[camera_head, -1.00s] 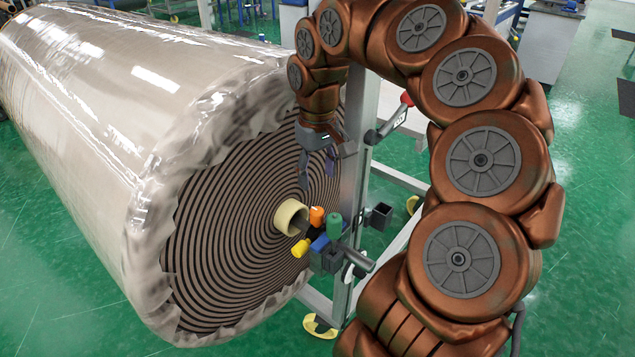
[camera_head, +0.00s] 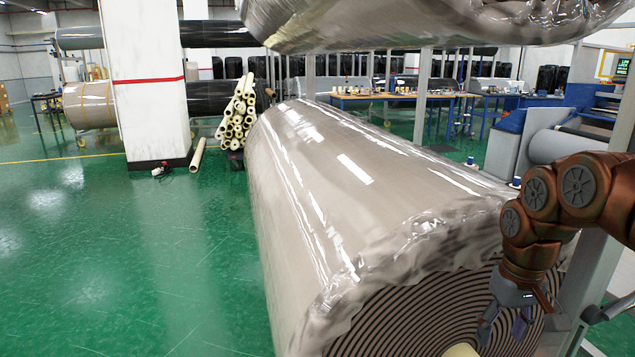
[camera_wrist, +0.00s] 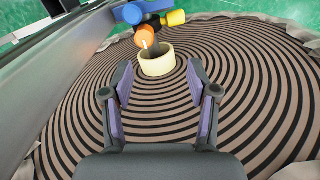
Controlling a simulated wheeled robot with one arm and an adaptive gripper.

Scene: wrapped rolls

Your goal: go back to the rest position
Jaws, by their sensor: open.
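My gripper (camera_head: 505,328) hangs in front of the spiral end of a large wrapped roll (camera_head: 350,190), at the lower right of the head view. In the wrist view my gripper (camera_wrist: 160,90) has its two purple-padded fingers apart, with nothing between them. Beyond the fingertips is the roll's pale core tube (camera_wrist: 157,60), apart from them. The wrist view also shows the roll's striped end (camera_wrist: 245,95). My arm is bent, with its upper part cut off by the right edge of the head view.
A grey metal post (camera_head: 590,285) stands close beside my gripper. Another wrapped roll (camera_head: 400,22) hangs above. Green floor (camera_head: 130,260) is clear at left.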

